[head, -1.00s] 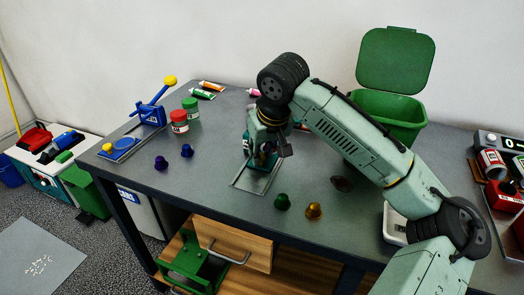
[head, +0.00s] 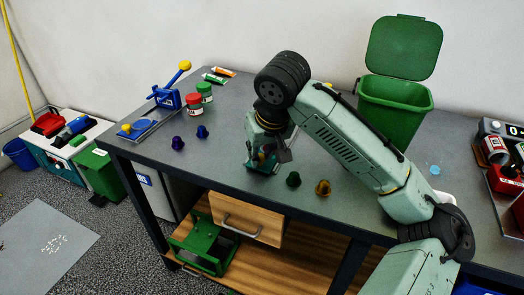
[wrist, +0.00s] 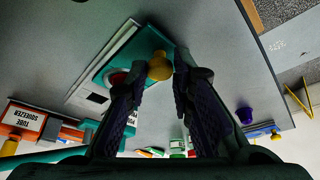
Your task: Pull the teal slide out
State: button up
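The teal slide (wrist: 148,40) shows in the wrist view as a teal plate with a yellow knob (wrist: 160,66). It lies on a grey base with a pale rim (wrist: 98,62). In the head view my gripper (head: 268,147) points down over the teal slide (head: 262,167) near the table's front part. The gripper and arm hide much of the slide and most of its base there.
Green (head: 293,180) and gold (head: 322,188) small cups stand right of the slide. Two purple cups (head: 178,143) stand left, near a blue lever press (head: 165,98). A green bin (head: 395,105) is at the back. A wooden drawer (head: 245,220) is under the table (head: 235,155).

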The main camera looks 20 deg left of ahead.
jog(key=o, duration=0.5)
jog(key=shift+s, duration=0.2)
jog(key=shift+c, duration=0.2)
jog(key=v, duration=1.2)
jog(key=shift+a, duration=0.15)
